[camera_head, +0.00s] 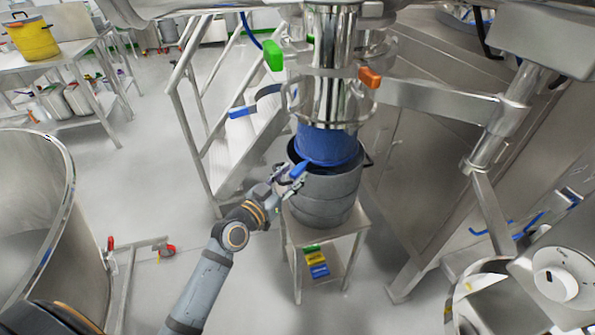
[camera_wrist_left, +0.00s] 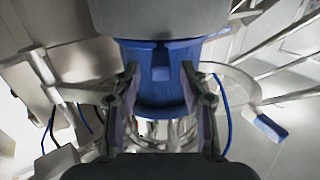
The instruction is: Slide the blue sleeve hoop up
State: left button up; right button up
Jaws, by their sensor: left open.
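The blue sleeve (camera_head: 327,145) hangs below the shiny steel chute (camera_head: 332,100), its lower end inside the mouth of a grey drum (camera_head: 325,195). The hoop's blue tab (camera_head: 299,168) sticks out toward my left gripper (camera_head: 289,179). In the left wrist view, the blue hoop (camera_wrist_left: 207,41) crosses above, with its tab (camera_wrist_left: 160,73) between the open fingers of my left gripper (camera_wrist_left: 159,77). I see no clear contact between fingers and tab. My right gripper is not in view.
The drum stands on a small steel stand (camera_head: 325,248). White steps (camera_head: 240,145) rise behind left. A green handle (camera_head: 273,55), an orange handle (camera_head: 370,77) and a blue-ended lever (camera_head: 243,111) surround the chute. A large steel vessel (camera_head: 62,215) stands left.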

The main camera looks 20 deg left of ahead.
pick_arm(q)
jog(key=shift+x, duration=1.4)
jog(key=shift+a, duration=0.1)
grip_shut()
jog(key=shift+r, duration=0.15)
